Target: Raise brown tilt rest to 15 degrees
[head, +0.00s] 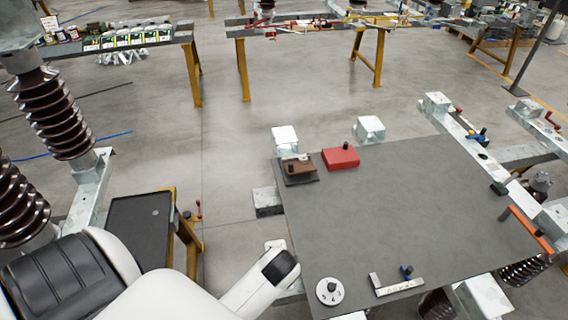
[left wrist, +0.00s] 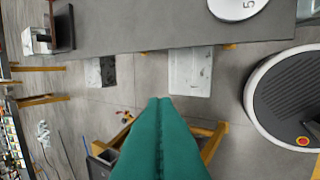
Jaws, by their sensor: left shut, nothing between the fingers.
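The brown tilt rest (head: 299,168) sits at the far left corner of the grey table (head: 410,215) in the head view. It is a brown block on a dark plate with a small dark knob on top; its angle cannot be read. In the left wrist view a dark plate (left wrist: 64,27) at the table's edge may be its base. My left gripper (left wrist: 160,102) shows there as two green fingers, shut and empty, over the floor beside the table. In the head view my left arm comes in at the lower left, but its fingers do not show. My right gripper is in no view.
A red block (head: 341,158) with a dark knob stands right of the rest. A white numbered dial (head: 330,291) and an L-shaped piece (head: 398,287) with a blue knob lie at the table's near edge. The table's middle is clear. A dark side stand (head: 140,228) is at left.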

